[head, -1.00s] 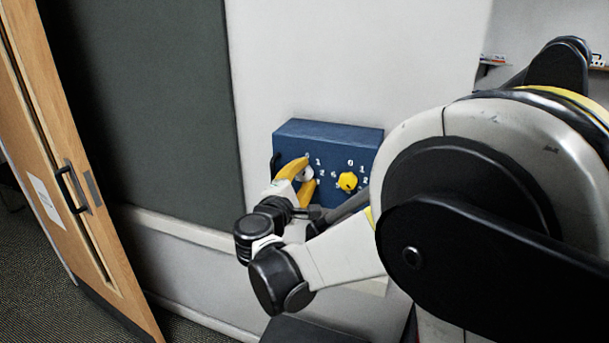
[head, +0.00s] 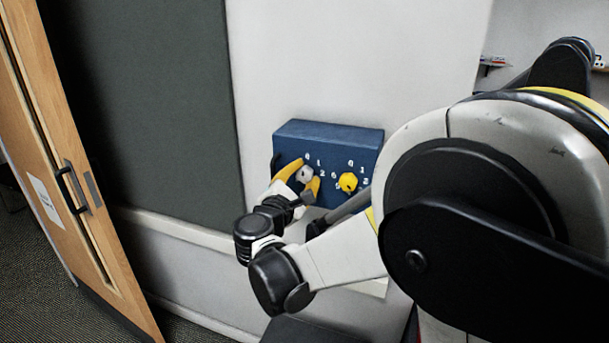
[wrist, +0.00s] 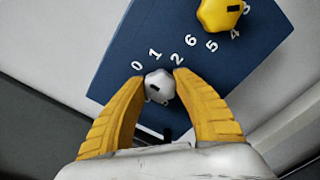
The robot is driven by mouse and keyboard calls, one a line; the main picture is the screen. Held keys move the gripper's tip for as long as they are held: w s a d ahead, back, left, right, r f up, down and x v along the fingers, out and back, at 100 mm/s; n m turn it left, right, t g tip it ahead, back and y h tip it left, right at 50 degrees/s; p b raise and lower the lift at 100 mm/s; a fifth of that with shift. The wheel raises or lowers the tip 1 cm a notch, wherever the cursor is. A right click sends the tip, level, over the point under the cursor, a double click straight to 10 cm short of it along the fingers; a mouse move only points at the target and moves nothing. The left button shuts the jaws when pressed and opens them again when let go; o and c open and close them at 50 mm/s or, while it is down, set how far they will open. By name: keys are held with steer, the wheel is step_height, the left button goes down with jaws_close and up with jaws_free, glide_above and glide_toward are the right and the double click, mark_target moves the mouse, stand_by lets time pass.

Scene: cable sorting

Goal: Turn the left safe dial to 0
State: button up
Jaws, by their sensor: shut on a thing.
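The blue safe (head: 327,132) is on the white wall in the head view, with two dials on its face. The left dial (head: 305,174) is white-grey and also shows in the wrist view (wrist: 159,86). The numbers 0, 1 and 2 show around it; a dark mark shows on its face, and I cannot tell surely which number it points at. My gripper (wrist: 157,78) has its yellow fingers on both sides of the left dial and is shut on it. It shows small in the head view (head: 303,176).
The yellow right dial (head: 348,182) sits close to the right of the left dial, with its own numbers. A dark green board (head: 150,100) and a wooden door (head: 75,190) stand to the left.

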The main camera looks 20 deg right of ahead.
steer(key=o, duration=1.2)
steer(key=shift+d, duration=0.1)
steer(key=v, duration=1.2)
